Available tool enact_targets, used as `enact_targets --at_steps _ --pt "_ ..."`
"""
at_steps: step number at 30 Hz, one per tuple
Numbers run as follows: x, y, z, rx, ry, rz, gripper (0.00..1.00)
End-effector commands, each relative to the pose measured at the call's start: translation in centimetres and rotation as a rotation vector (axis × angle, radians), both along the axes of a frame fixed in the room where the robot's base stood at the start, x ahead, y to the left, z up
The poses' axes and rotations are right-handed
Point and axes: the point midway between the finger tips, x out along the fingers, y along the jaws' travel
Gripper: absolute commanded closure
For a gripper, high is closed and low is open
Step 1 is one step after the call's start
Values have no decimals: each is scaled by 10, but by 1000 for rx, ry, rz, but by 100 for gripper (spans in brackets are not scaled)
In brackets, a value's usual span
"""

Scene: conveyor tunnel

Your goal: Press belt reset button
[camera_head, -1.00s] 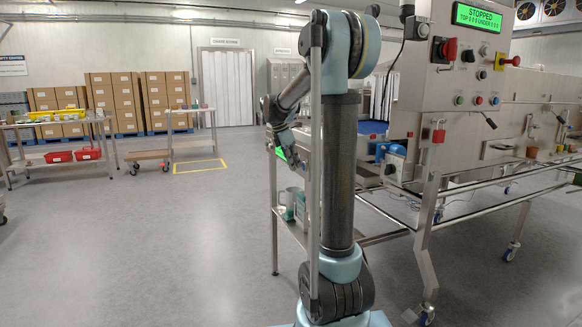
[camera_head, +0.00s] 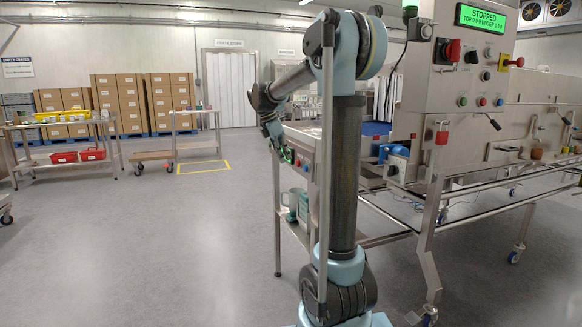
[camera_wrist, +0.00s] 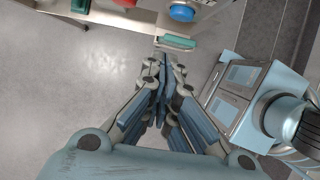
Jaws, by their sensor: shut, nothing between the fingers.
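My gripper (camera_head: 281,150) points downward on the left of my arm in the head view, beside the metal bench. In the wrist view its fingers (camera_wrist: 165,85) are shut together and empty. Beyond the fingertips, apart from them in the picture, are a teal bar (camera_wrist: 177,42), a round blue button (camera_wrist: 183,12) and part of a red one (camera_wrist: 125,2) at the top edge. I cannot read which is belt reset.
A red knob (camera_head: 452,50), red padlock (camera_head: 442,136) and steel conveyor frame (camera_head: 427,260) stand at right. Mugs sit on the bench's lower shelf. A table with red bins (camera_head: 93,154) is at left; the middle floor is clear.

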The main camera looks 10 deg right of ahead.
Motion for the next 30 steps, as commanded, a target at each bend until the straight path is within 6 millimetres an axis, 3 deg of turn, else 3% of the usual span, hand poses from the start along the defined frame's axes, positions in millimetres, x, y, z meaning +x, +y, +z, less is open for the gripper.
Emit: enact_targets --at_steps 3,10,30 --pt "-2 8 20 1 0 0 100" --pt "-4 15 44 1 1 -3 100" --pt "-7 14 48 4 -3 -14 100"
